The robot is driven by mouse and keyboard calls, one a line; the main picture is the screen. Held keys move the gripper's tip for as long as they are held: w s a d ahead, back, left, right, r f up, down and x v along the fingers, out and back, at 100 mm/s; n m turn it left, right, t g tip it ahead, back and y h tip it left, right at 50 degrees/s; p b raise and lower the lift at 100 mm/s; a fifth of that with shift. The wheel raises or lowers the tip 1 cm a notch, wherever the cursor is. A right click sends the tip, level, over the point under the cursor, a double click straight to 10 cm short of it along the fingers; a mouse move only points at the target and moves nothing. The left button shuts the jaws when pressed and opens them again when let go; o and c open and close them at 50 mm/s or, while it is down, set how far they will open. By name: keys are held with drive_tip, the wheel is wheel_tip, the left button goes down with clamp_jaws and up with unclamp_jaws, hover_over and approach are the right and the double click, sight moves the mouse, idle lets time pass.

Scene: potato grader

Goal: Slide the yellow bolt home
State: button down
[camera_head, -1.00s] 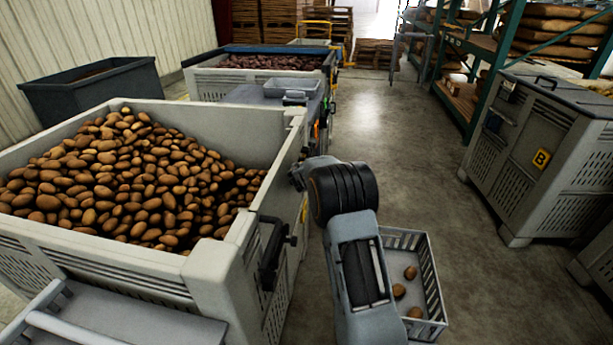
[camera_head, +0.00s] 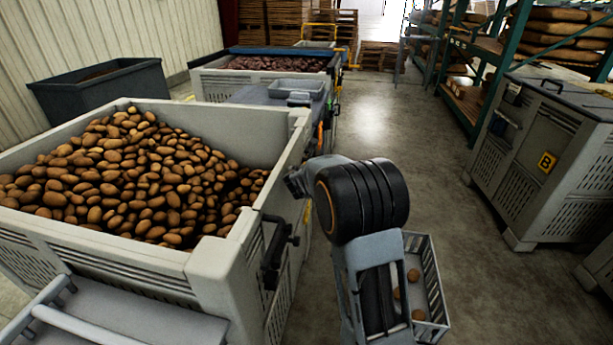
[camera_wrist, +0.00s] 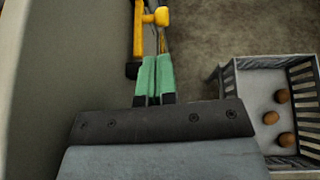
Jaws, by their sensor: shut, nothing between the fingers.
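The yellow bolt (camera_wrist: 140,32) shows at the top of the wrist view, running along the grey bin's side, with a round yellow knob (camera_wrist: 161,16) sticking out to the right and a dark piece at its lower end. My gripper (camera_wrist: 154,58) has green fingers pressed together with nothing between them. Its tips are just below and beside the knob in the picture; I cannot tell whether they touch the bolt. In the head view my arm hides the gripper, and only a small yellow bit (camera_head: 306,213) shows at the bin's side.
A large grey bin (camera_head: 229,258) full of potatoes stands at left, with a black latch handle (camera_head: 276,250) on its side. A small grey basket (camera_head: 433,275) with a few potatoes sits on the floor at right. The aisle floor (camera_head: 420,170) beyond is clear.

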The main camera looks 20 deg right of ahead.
drive_tip(key=v, duration=0.4)
drive_tip(key=shift+s+a+r, duration=0.1)
drive_tip(key=shift+s+a, duration=0.05)
drive_tip(key=shift+a, duration=0.05)
idle(0.4)
